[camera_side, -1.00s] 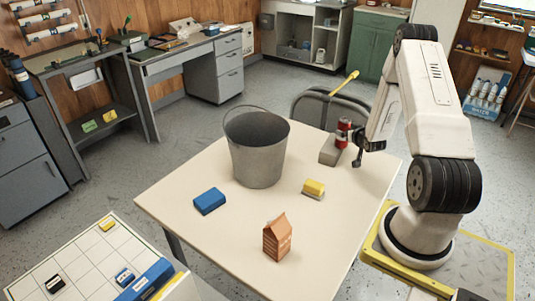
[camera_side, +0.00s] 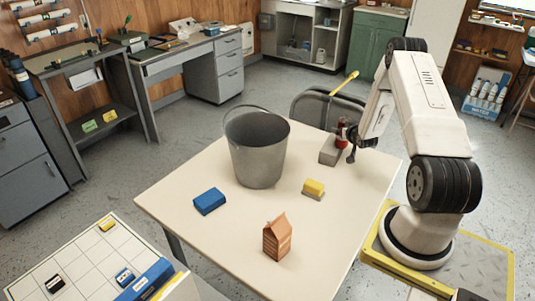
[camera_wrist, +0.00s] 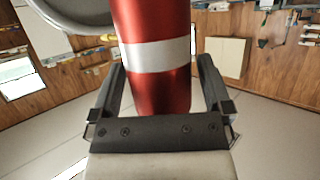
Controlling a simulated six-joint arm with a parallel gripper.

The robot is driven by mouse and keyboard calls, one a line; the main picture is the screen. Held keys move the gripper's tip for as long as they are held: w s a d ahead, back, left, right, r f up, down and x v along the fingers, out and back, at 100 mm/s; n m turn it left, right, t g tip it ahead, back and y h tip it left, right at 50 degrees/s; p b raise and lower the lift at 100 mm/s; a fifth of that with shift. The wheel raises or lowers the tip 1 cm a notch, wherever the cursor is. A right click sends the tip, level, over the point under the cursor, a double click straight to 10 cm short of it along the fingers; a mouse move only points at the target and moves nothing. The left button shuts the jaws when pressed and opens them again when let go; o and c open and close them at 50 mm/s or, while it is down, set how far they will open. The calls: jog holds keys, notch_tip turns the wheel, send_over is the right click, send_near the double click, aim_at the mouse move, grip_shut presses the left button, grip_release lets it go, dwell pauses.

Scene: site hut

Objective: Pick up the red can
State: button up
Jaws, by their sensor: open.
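The red can (camera_side: 341,126) has a pale band around its middle. In the side view it shows small at the far right part of the table, by a grey block (camera_side: 330,151), and my gripper (camera_side: 351,143) partly hides it. In the wrist view the red can (camera_wrist: 155,85) stands large between the two dark fingers of my gripper (camera_wrist: 160,85). The fingers are open, one on each side of the can, with a gap visible on the right. Whether either finger touches it I cannot tell. The can's base is hidden in the side view.
A metal bucket (camera_side: 257,155) stands on the table (camera_side: 230,235) left of the can. A yellow-topped block (camera_side: 314,187), a blue block (camera_side: 209,201) and a small brown carton (camera_side: 277,238) are nearer the front. A chair (camera_side: 316,104) is behind the table.

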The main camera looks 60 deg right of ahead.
dwell(0.4)
jog(key=c, duration=1.3)
jog(key=shift+o, duration=0.2)
jog(key=shift+r, duration=0.15)
jog(key=shift+r, duration=4.85)
